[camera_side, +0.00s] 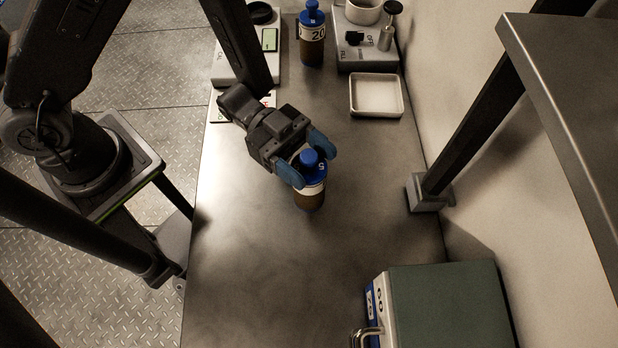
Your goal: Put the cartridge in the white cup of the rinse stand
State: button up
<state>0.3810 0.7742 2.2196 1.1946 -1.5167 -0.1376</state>
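A brown cartridge (309,198) with a blue cap and a white label marked 5 is upright on or just above the steel bench, near its middle. My gripper (311,161) reaches it from the upper left, with one blue finger on each side of its upper part. I cannot tell whether both fingers press on it, or whether its base touches the bench. A second brown cartridge (312,52), marked 20, stands upright at the back. The white cup (363,14) sits on a grey stand (367,58) at the back right, partly cut by the frame edge.
A white tray (403,98) lies in front of the grey stand. A pale device with a display (233,68) is at the back left. A dark post (470,130) and shelf (570,90) are at the right. A green-topped box (450,300) is at the front right. The front-left bench is clear.

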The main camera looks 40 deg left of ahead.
jog(key=c, duration=0.9)
jog(key=shift+r, duration=0.15)
